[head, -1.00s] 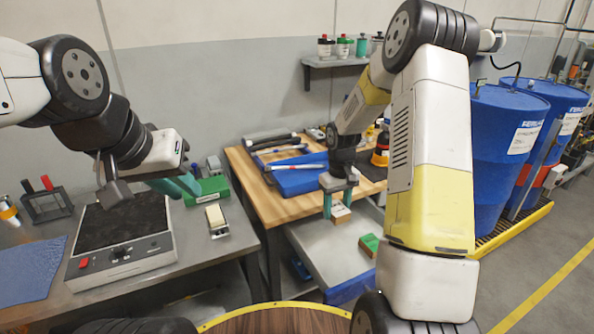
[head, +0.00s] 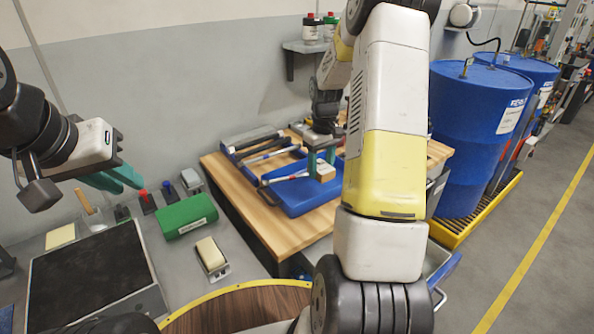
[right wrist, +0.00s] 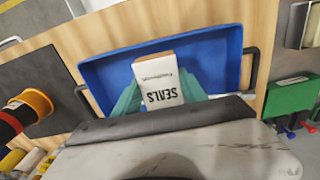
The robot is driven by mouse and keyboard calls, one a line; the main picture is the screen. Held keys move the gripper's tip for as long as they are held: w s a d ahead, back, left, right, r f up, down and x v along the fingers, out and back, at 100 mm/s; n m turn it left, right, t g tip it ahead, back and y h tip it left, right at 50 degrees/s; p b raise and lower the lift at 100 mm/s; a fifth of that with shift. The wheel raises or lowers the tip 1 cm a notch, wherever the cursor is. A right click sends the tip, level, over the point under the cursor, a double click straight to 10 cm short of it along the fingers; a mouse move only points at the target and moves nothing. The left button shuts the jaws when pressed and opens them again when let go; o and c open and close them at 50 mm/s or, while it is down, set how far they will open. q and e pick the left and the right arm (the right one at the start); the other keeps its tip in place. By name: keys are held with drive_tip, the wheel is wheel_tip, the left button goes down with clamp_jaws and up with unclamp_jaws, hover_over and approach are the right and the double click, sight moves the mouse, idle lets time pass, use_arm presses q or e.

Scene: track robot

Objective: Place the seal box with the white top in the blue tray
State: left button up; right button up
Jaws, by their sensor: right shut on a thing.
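The seal box (right wrist: 158,82) has a white top lettered "SEALS" and a brown side. In the head view the box (head: 321,171) is small, between the fingers of my right gripper (head: 318,165). My right gripper is shut on it, over the blue tray (head: 292,201) on the wooden bench. In the right wrist view the box is above the tray (right wrist: 215,50); I cannot tell whether it touches the tray floor. My left gripper (head: 122,180) is empty with teal fingers, above the grey table at the left; its opening is unclear.
A second tray with tools (head: 262,140) lies on the bench behind the blue tray. A green box (head: 187,215) and a cream block (head: 210,254) are on the grey table. Blue drums (head: 482,120) stand at the right.

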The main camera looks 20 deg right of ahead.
drive_tip(key=shift+f, duration=3.45)
drive_tip(key=shift+f, duration=0.15)
drive_tip(key=o, duration=1.4)
